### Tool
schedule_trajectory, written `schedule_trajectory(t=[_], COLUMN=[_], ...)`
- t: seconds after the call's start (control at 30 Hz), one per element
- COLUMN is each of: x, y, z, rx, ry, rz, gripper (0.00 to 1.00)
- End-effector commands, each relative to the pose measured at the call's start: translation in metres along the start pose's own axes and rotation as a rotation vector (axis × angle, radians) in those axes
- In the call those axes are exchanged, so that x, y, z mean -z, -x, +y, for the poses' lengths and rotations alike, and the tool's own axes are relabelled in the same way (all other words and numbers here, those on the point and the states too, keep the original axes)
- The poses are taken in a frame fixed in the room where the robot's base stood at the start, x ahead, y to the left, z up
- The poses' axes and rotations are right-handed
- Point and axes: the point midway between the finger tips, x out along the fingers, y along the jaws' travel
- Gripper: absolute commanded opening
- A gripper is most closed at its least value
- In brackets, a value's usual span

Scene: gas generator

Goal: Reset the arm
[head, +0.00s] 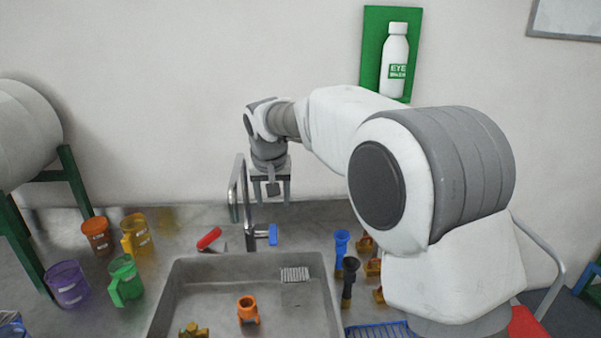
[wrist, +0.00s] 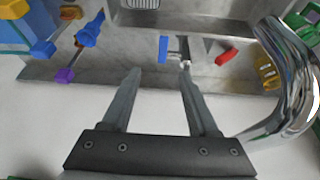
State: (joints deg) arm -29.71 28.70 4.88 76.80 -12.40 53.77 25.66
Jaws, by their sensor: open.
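My gripper (head: 271,192) hangs from my raised arm, above the back of the counter and beside the curved metal faucet (head: 236,190). In the wrist view my gripper (wrist: 160,75) shows two fingers spread apart with nothing between them. Beyond the fingertips are a blue tap handle (wrist: 163,48) and a red tap handle (wrist: 226,57). The blue handle (head: 272,234) and the red handle (head: 209,238) also show in the head view, at the base of the faucet.
A metal sink (head: 180,290) holds an orange piece (head: 248,309) and a brass-coloured piece (head: 194,330). Coloured beakers, including a purple one (head: 67,285) and a green one (head: 124,280), stand to the left. Blue and black fittings stand right of the sink. An eyewash bottle (head: 395,60) hangs on the wall.

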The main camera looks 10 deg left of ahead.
Motion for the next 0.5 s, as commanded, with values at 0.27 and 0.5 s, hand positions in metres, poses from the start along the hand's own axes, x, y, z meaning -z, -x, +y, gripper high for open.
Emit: schedule_trajectory(t=[0.27,0.5], x=[-0.034,-0.089], y=[0.069,0.120], z=[0.080,0.142], rx=[-0.026,-0.049], ry=[-0.038,-0.076], rz=[0.021,0.036], gripper=[0.60,0.60])
